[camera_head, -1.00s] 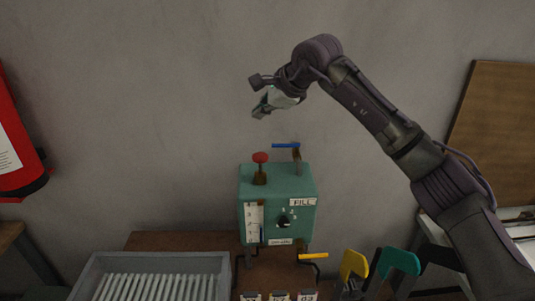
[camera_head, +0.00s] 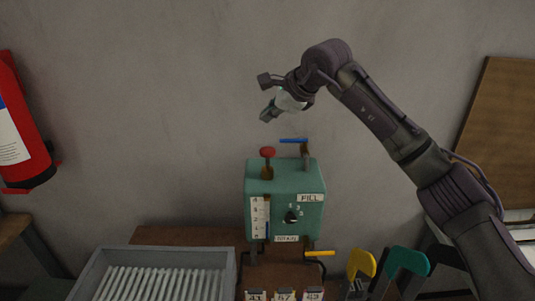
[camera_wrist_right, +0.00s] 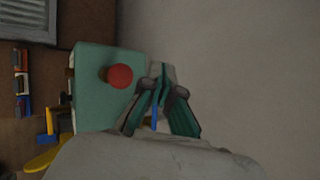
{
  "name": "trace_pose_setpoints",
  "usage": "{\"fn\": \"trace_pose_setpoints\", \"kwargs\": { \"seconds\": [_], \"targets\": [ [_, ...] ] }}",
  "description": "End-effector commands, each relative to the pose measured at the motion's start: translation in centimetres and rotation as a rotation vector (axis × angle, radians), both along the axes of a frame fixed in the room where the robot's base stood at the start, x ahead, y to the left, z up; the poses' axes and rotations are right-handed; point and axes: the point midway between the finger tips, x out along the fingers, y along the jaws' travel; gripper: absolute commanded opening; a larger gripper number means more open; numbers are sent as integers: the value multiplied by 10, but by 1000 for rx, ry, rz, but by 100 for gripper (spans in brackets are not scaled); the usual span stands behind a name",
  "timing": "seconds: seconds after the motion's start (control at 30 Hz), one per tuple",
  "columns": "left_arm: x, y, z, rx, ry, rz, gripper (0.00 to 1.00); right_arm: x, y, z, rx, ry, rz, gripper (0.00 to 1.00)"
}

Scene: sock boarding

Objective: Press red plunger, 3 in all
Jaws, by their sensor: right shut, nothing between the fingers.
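The red plunger (camera_head: 267,152) stands upright on top of the teal box (camera_head: 284,175), which has a FILL label and a dial on its front. Its round red knob also shows in the right wrist view (camera_wrist_right: 119,77), over the box top. My right gripper (camera_head: 266,117) is shut and empty, in the air above the plunger and apart from it. In the right wrist view its fingertips (camera_wrist_right: 160,75) meet to the right of the red knob. My left gripper is in neither view.
A blue lever (camera_head: 293,141) rises at the back right of the box, and a yellow lever (camera_head: 319,253) sticks out below. A grey tray (camera_head: 88,270) of white rods is at left. Yellow (camera_head: 361,262) and teal (camera_head: 408,261) clips stand at right. A fire extinguisher (camera_head: 22,135) hangs far left.

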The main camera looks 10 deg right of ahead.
Motion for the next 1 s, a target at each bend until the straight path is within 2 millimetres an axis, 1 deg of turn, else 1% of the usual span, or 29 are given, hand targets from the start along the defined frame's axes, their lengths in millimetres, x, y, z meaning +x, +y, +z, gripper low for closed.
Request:
{"fn": "trace_pose_setpoints", "kwargs": {
  "seconds": [0.03, 0.1, 0.3, 0.4, 0.53, 1.0],
  "targets": [
    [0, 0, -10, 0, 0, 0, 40, 0, 0, -14, 1, 2, 0, 0],
    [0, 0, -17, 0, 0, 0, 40, 0, 0, -24, 1, 2, 0, 0],
    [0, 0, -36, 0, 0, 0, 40, 0, 0, -51, -1, 1, 0, 0],
    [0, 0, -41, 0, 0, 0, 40, 0, 0, -58, -1, 1, 0, 0],
    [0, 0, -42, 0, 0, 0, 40, 0, 0, -61, 0, 0, 0, 0],
    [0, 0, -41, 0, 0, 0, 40, 0, 0, -60, 0, 0, 0, 0]
  ]
}}
